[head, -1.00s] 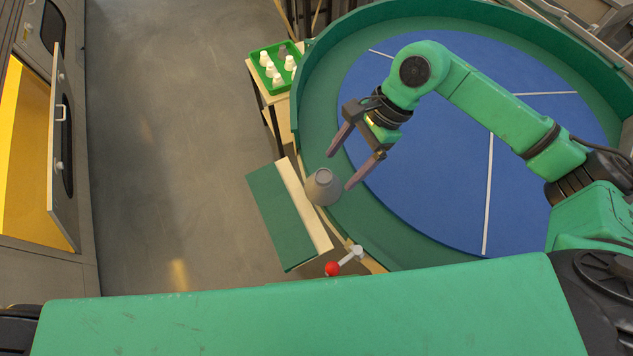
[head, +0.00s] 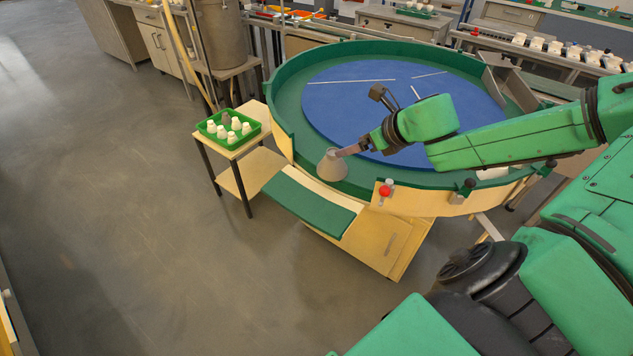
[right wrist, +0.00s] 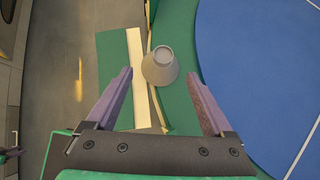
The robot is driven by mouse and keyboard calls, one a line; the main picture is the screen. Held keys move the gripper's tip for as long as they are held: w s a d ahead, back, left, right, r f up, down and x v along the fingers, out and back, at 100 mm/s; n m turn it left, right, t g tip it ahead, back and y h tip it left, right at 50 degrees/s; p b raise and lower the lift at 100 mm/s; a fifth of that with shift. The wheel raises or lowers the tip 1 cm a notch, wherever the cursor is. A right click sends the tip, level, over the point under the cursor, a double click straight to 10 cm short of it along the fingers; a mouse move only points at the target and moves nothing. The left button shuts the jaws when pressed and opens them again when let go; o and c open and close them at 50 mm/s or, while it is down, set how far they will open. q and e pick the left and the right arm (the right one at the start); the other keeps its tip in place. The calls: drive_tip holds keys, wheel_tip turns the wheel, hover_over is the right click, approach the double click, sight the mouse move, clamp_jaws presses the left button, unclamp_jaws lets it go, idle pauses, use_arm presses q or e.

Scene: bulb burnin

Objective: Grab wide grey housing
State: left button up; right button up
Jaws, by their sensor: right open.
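The wide grey housing (head: 331,166) is a grey, cone-like cup, narrow end up. It stands at the near-left edge of the round blue-and-green table, by the inner end of the green ledge. My right gripper (head: 357,122) is open and empty just right of it; one finger overlaps the housing's top edge in the head view, and I cannot tell whether they touch. In the right wrist view the housing (right wrist: 160,66) shows in the middle, between and slightly beyond the open fingertips (right wrist: 159,76). My left gripper is not in view.
A green tray (head: 205,133) with several white housings and a darker one sits on a small side table. The round table's raised green rim (head: 277,118) curves behind. A green ledge with a pale strip (head: 300,205) and a red knob (head: 385,191) are close by.

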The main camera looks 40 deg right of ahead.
sight(332, 155)
drive_tip(key=x, duration=0.8)
drive_tip(key=shift+w+d+f, duration=0.15)
drive_tip(key=shift+d+f, duration=0.2)
drive_tip(key=shift+d, duration=0.05)
drive_tip(key=shift+w+a+f, duration=0.15)
drive_tip(key=shift+w+f, duration=0.15)
drive_tip(key=shift+w, duration=0.15)
drive_tip(key=shift+b+x, duration=0.8)
drive_tip(key=shift+x, duration=0.4)
drive_tip(key=b+x, duration=0.1)
drive_tip(key=b, duration=0.1)
drive_tip(key=b+x, duration=0.1)
drive_tip(key=b, duration=0.1)
drive_tip(key=shift+f, duration=0.4)
drive_tip(key=shift+w+r, duration=0.15)
drive_tip(key=shift+r, duration=0.25)
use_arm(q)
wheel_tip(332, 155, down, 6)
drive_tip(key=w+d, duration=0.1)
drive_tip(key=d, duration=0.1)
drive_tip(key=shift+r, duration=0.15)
use_arm(e)
clamp_jaws()
